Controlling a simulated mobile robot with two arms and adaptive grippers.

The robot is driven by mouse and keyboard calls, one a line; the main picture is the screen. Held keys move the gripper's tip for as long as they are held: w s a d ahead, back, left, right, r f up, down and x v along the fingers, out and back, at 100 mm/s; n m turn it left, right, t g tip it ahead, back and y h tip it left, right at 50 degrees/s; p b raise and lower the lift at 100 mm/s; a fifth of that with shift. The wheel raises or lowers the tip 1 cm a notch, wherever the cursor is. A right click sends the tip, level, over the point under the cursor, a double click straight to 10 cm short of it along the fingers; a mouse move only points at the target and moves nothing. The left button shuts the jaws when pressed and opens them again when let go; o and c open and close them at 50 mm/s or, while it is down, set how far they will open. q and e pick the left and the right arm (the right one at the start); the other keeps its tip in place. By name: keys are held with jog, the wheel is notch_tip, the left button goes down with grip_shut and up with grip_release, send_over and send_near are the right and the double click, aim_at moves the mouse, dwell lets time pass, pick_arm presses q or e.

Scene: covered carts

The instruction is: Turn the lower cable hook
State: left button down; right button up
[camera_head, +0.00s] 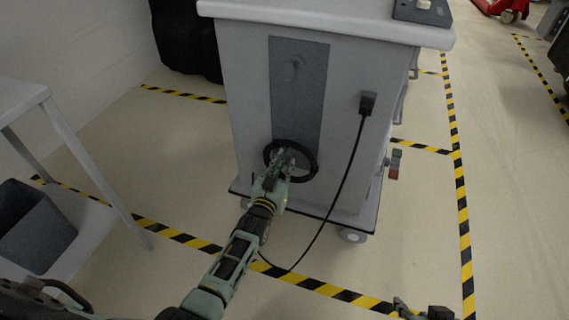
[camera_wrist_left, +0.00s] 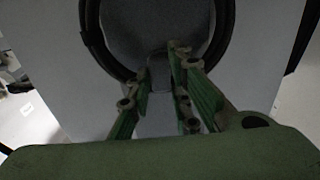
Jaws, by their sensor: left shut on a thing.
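The grey covered cart (camera_head: 240,110) stands ahead with a darker grey panel (camera_head: 297,100) on its facing side. My left gripper (camera_head: 285,160) reaches the lower part of this panel, inside a round loop of black cable (camera_head: 268,150). The left wrist view shows its green fingers (camera_wrist_left: 160,85) closed around a small grey piece, the lower cable hook (camera_wrist_left: 158,70), with the cable loop (camera_wrist_left: 95,45) around it. The hook's turn angle is hard to tell. My right gripper (camera_head: 425,313) shows only partly at the bottom edge.
A black plug (camera_head: 367,103) sits on the cart's side, its cable (camera_head: 345,180) hanging down to the floor. A table (camera_head: 25,92) and a dark bin (camera_head: 35,230) stand at left.

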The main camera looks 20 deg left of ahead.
pick_arm(q)
jog(key=shift+f, duration=0.1)
dwell(0.4)
jog(key=c, duration=1.6)
grip_release()
jog(key=s, duration=1.2)
jog(key=shift+a, duration=0.2)
